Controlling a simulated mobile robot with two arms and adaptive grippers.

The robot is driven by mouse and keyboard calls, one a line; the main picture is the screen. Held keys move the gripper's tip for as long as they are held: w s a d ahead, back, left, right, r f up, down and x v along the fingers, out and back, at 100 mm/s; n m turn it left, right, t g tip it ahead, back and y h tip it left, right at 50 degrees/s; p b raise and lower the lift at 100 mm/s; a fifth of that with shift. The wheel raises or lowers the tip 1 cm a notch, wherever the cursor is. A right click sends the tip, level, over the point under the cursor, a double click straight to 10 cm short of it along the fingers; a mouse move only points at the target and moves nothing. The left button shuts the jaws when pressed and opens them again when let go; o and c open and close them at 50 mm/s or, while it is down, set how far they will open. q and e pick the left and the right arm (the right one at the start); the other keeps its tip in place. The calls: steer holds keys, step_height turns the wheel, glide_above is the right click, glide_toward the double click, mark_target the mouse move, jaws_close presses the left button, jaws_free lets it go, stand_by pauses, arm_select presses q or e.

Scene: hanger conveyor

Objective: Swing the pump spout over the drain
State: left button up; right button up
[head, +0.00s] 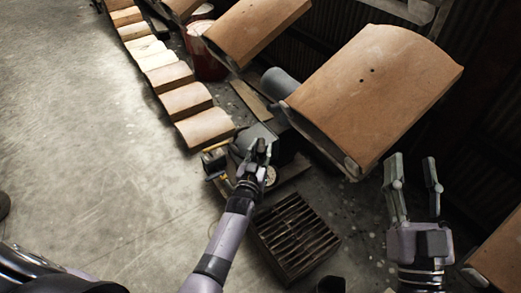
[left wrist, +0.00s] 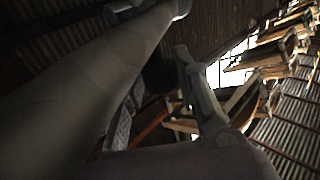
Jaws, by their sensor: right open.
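The drain (head: 295,236) is a dark slatted grate on the floor in the lower middle of the head view. Just beyond it is a cluster of pump-like parts: a grey housing (head: 255,137), a round pale gauge (head: 270,176) and a small yellow-and-black part (head: 214,162). I cannot make out which part is the spout. My left gripper (head: 260,150) is over this cluster, its fingers close together. Whether it grips anything is hidden; the left wrist view is dark, with one finger (left wrist: 200,90) showing. My right gripper (head: 413,172) is open and empty, right of the drain.
A red bucket (head: 205,60) stands at the back. The concrete floor at left is clear.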

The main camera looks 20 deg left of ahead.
arm_select(q)
steer(key=o, duration=0.3)
steer(key=s, duration=1.2)
steer(key=shift+d, duration=0.4)
